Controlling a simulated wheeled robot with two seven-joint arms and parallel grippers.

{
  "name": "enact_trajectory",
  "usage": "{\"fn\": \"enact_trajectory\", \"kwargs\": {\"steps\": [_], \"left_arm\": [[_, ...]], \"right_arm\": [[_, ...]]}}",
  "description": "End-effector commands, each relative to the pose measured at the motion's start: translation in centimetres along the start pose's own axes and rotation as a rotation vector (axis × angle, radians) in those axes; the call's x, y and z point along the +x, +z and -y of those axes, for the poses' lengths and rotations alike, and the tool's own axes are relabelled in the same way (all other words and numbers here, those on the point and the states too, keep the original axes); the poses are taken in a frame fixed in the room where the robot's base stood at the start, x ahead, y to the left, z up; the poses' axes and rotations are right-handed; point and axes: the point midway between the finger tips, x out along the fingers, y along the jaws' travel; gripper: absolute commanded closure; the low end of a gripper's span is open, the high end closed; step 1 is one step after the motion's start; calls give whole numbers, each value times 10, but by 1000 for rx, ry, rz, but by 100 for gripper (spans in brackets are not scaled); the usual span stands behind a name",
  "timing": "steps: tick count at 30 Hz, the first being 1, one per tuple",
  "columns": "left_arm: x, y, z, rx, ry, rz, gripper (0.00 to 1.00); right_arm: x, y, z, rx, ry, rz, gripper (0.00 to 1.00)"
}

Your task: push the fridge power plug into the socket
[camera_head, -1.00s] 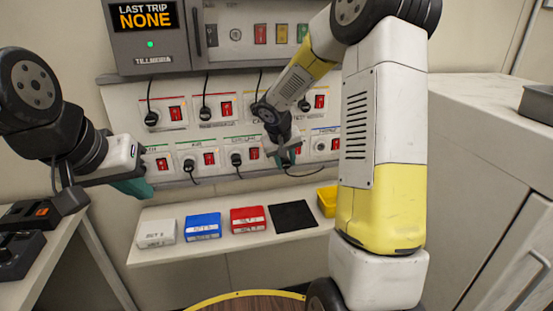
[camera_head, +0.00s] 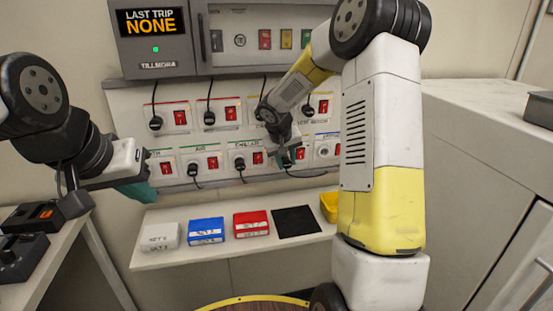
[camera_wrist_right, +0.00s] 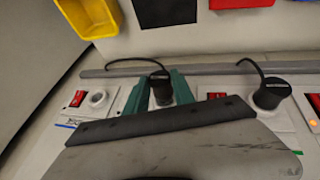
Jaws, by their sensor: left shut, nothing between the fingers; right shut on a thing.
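My right gripper (camera_head: 287,160) is at the lower row of sockets on the wall panel (camera_head: 135,98). In the right wrist view its teal fingers (camera_wrist_right: 160,92) are shut on a black plug (camera_wrist_right: 160,86) with a cord curving off to the left. The plug faces the panel; its front end is hidden, so I cannot tell whether it is seated. An empty round socket (camera_wrist_right: 97,99) with a blue-striped label is beside it; it also shows in the head view (camera_head: 323,151).
Other black plugs (camera_head: 240,163) sit in sockets beside red switches (camera_head: 213,162). A rail runs along the panel's bottom edge. Below, a shelf (camera_head: 190,252) holds white, blue and red boxes, a black mat (camera_head: 296,221) and a yellow bin (camera_head: 329,206). A grey cabinet (camera_head: 470,160) stands right.

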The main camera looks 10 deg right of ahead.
Motion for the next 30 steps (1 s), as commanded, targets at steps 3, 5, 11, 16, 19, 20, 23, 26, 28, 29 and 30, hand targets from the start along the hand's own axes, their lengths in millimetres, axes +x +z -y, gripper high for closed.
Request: {"fn": "enact_trajectory", "kwargs": {"steps": [3,5,11,16,19,20,23,26,28,29,30], "left_arm": [[0,0,0,0,0,0,100],[0,0,0,0,0,0,100],[0,0,0,0,0,0,100],[0,0,0,0,0,0,100],[0,0,0,0,0,0,100],[0,0,0,0,0,0,100],[0,0,0,0,0,0,100],[0,0,0,0,0,0,100],[0,0,0,0,0,0,100],[0,0,0,0,0,0,100],[0,0,0,0,0,0,100]], "right_arm": [[1,-2,0,0,0,0,100],[1,-3,0,0,0,0,100],[2,-5,0,0,0,1,100],[4,-8,0,0,0,1,100],[4,-9,0,1,0,1,100],[4,-9,0,1,0,0,100],[4,-9,0,1,0,0,100],[4,-9,0,0,0,0,100],[4,-9,0,0,0,0,100],[4,-9,0,0,0,0,100],[4,-9,0,0,0,0,100]]}}
